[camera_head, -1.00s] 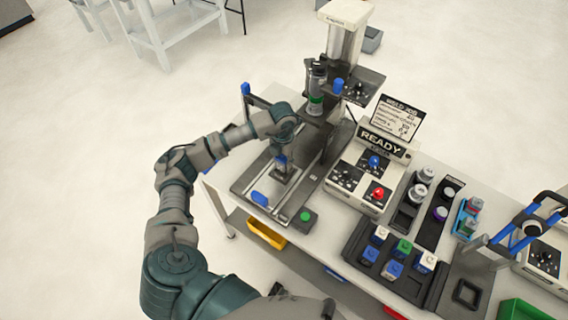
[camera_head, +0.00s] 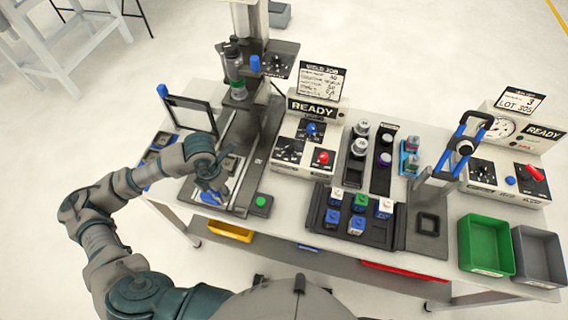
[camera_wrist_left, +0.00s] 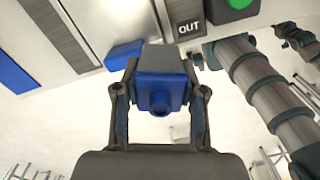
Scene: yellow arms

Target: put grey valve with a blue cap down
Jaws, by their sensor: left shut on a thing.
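The grey valve with a blue cap (camera_wrist_left: 160,85) is held between the two fingers of my left gripper (camera_wrist_left: 160,108) in the left wrist view, its blue side facing the camera. In the head view my left gripper (camera_head: 214,190) is low over the front part of the press fixture's grey bed (camera_head: 232,208). The valve is mostly hidden there by the gripper and hard to tell from the fixture's blue part. I cannot tell whether the valve touches the bed. My right gripper is not in view.
A green button (camera_head: 261,201) sits right of the bed, near an OUT label (camera_wrist_left: 189,28). The press column (camera_head: 250,50) rises behind. The READY box (camera_head: 310,135) stands right. A dark tray (camera_head: 345,238) holds several capped valves. Green (camera_head: 484,245) and grey (camera_head: 540,255) bins are far right.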

